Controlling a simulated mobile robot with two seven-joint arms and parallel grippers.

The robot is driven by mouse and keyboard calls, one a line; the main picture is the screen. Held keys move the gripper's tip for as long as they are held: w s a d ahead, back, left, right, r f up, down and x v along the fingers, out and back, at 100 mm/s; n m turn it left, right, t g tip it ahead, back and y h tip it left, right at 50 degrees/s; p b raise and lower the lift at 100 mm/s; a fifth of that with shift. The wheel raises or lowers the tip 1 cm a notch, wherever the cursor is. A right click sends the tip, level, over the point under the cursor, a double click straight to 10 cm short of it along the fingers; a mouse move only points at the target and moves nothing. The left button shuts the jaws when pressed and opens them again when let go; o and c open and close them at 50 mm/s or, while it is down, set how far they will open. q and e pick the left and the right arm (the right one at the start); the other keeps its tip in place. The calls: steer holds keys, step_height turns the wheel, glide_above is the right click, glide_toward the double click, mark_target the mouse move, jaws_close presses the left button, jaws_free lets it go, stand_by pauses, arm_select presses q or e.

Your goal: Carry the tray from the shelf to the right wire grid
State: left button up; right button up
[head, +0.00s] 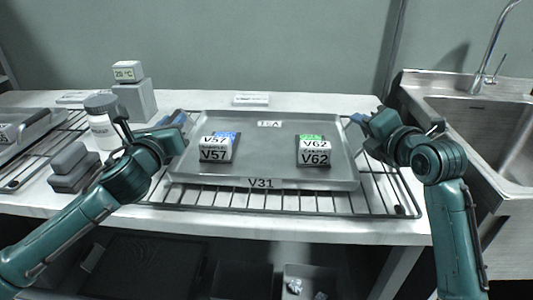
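The metal tray (268,145), marked V31 on its front rim, lies on the right wire grid (300,203) on the white bench. It looks level, and the grid's bars show in front of it and at its sides. Two blocks stand on the tray: one labelled V57 (215,150) with a blue top label, one labelled V62 (313,154) with a green one. My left gripper (179,121) is at the tray's left edge and my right gripper (358,119) at its right edge. The fingers are small and partly hidden, so I cannot tell whether they grip the rim.
Left on the bench are another tray (30,122) on a second grid, a white jar (103,129), grey blocks (73,165) and a 20 °C display (128,71). A sink (485,125) lies right. Dark bins (240,280) stand below.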

arm_select(q)
steer(key=shift+o, duration=1.4)
steer(key=shift+r, duration=0.25)
arm_select(e)
steer(key=o, duration=0.3)
steer(key=shift+s+r, duration=0.1)
steer(key=shift+r, duration=0.1)
arm_select(q)
steer(key=shift+o, duration=0.3)
arm_select(e)
steer(key=shift+o, duration=0.2)
arm_select(q)
steer(key=shift+a, duration=0.1)
steer(key=s, duration=1.2)
steer(key=shift+a, duration=0.2)
arm_select(e)
steer(key=shift+d, duration=0.15)
steer(key=v, duration=1.2)
